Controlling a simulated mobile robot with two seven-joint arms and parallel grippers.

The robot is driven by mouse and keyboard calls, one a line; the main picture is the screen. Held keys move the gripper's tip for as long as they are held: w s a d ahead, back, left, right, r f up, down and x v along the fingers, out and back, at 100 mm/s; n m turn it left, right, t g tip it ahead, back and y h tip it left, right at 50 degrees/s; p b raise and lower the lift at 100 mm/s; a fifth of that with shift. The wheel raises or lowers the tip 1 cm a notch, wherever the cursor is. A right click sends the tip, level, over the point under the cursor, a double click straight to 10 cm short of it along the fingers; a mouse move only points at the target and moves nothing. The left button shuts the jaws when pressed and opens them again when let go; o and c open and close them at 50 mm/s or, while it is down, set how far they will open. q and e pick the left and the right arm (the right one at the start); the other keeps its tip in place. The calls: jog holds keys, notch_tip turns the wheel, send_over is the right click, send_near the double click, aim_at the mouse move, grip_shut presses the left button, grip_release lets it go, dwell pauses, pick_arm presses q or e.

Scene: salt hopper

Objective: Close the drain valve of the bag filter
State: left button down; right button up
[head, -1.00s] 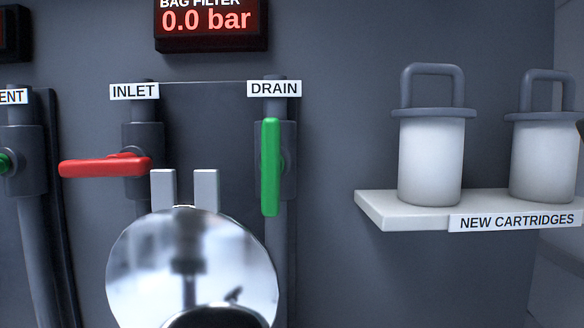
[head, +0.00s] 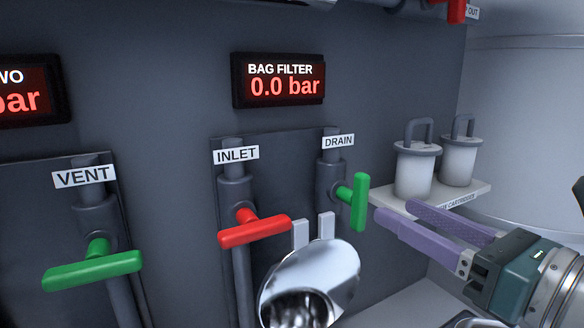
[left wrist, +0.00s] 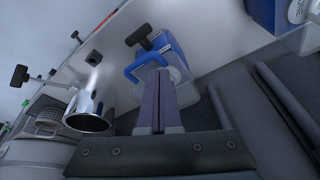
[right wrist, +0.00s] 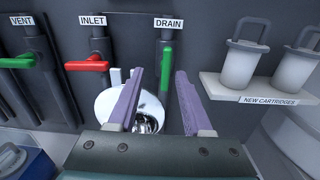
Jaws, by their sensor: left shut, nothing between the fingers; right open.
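The drain valve's green handle (head: 359,202) stands upright, along its pipe, under the DRAIN label (head: 338,141). It also shows in the right wrist view (right wrist: 166,70). My right gripper (head: 394,210) is open and empty, to the right of the handle in the head view. In the right wrist view its purple fingers (right wrist: 159,74) point at the wall, with the handle showing between the tips and beyond them. My left gripper (left wrist: 157,74) is shut and empty in the left wrist view, away from the valve, in front of a blue-handled container (left wrist: 165,58).
The inlet valve's red handle (head: 255,230) lies crosswise, left of the drain. The vent's green handle (head: 92,270) is also crosswise. White cartridges (head: 414,172) stand on a shelf (head: 478,190) at right. The BAG FILTER display (head: 279,80) reads 0.0 bar.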

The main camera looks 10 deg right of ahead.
aim_at(367, 192)
jog(key=shift+h, duration=0.3)
jog(key=x, duration=0.6)
jog(key=d+x, duration=0.1)
jog(key=x, duration=0.2)
jog(key=shift+w+a, duration=0.15)
jog(key=shift+w, duration=0.35)
grip_shut()
